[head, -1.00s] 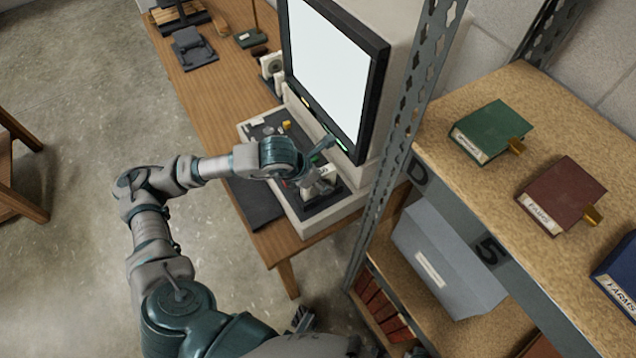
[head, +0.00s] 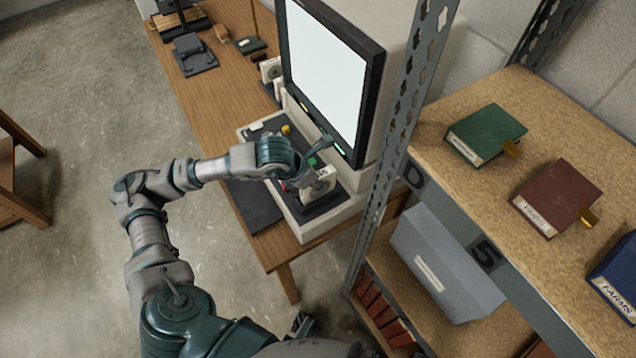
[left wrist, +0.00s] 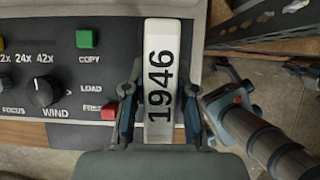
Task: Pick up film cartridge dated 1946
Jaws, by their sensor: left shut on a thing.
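The film cartridge dated 1946 is a pale, narrow block (left wrist: 160,62) with large black digits on its edge. It stands in the middle of the left wrist view, between the two fingers of my left gripper (left wrist: 161,92), which is shut on it. In the head view the cartridge (head: 322,182) shows as a pale shape just right of my left gripper (head: 305,178), over the front of the reader's control deck. I cannot tell whether its underside touches the deck.
The reader's large lit screen (head: 330,72) rises close behind the gripper. The deck has a green button (left wrist: 87,39), a red button (left wrist: 108,112) and a WIND knob (left wrist: 43,91). A metal shelf post (head: 401,130) stands right of the reader. Wooden table (head: 200,92) lies left.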

